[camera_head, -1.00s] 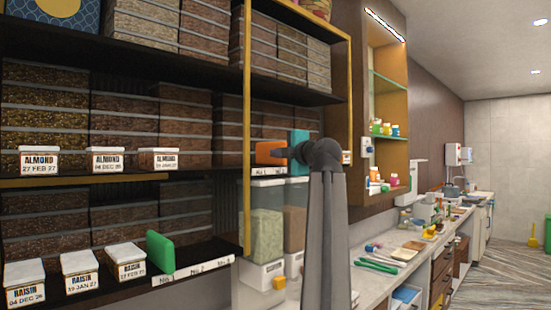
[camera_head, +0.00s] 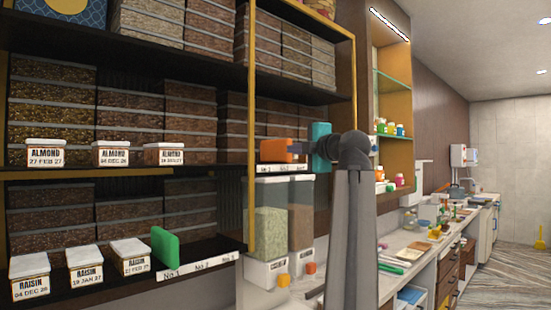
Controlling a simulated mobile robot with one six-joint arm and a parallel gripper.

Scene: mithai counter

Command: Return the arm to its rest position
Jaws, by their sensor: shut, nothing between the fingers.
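My grey arm rises in front of the counter, and its dark wrist bends left at the shelf. My gripper (camera_head: 303,148) is small and dark at the end of it, shut and empty, pointing left towards an orange block (camera_head: 276,151) above the numbered edge of the upper shelf. Whether it touches the block is hard to tell. A teal block (camera_head: 320,133) shows right at the wrist, partly covered by it; what bears it cannot be told.
Almond boxes (camera_head: 45,155) line the upper shelf, raisin boxes (camera_head: 85,265) the lower one, with a green block (camera_head: 164,248) beside them. Two tall clear containers (camera_head: 270,220) stand under the upper shelf, close to my arm. The counter (camera_head: 340,255) runs right, carrying small items.

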